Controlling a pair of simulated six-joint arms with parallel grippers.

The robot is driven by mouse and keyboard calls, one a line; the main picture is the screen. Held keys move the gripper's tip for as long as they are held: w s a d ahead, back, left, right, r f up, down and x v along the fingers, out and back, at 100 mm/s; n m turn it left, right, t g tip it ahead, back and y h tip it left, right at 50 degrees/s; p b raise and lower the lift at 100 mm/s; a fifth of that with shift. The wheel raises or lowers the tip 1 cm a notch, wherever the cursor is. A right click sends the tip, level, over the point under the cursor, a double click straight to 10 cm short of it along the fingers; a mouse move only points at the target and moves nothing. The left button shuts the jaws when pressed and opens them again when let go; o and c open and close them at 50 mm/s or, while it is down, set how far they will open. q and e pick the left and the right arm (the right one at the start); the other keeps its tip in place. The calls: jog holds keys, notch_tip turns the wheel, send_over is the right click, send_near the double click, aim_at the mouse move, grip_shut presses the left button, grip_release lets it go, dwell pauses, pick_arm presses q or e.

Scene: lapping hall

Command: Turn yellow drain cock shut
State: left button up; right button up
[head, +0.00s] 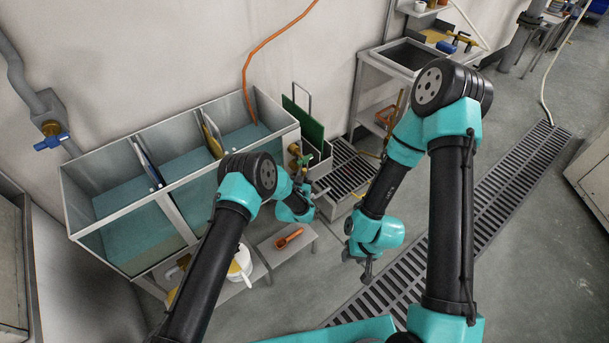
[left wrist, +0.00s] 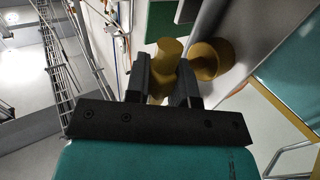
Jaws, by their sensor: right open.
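The tank's end wall carries a brass-yellow cock (head: 305,161), small and partly unclear in the head view. In the left wrist view a brass-yellow cylindrical part (left wrist: 167,52) shows between my left fingers, with a rounder brass part (left wrist: 208,63) beside it; the handle's angle cannot be made out. My left gripper (head: 318,190) is just below and right of the cock. In the left wrist view its fingers (left wrist: 163,85) stand apart on either side of the cylinder; whether they press on it cannot be told. My right gripper (head: 366,268) is open and empty, over the floor.
The glass tank (head: 130,208) has several water-filled compartments. A green board (head: 302,122) stands at its right end, beside a grated basin (head: 350,172). An orange tool (head: 288,237) lies on a low bench. A blue-handled valve (head: 51,142) is at far left. Floor grating (head: 480,200) runs at right.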

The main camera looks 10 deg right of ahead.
pick_arm(q)
grip_shut()
jog(key=shift+g, duration=0.3)
jog(key=shift+r+m+g+y, duration=0.1)
jog(key=shift+m+g+y, duration=0.9)
jog(key=shift+d+m+g+y, duration=0.1)
jog(key=shift+m+g+y, duration=0.5)
jog(key=shift+g+y, duration=0.3)
jog(key=shift+o, duration=2.1)
grip_release()
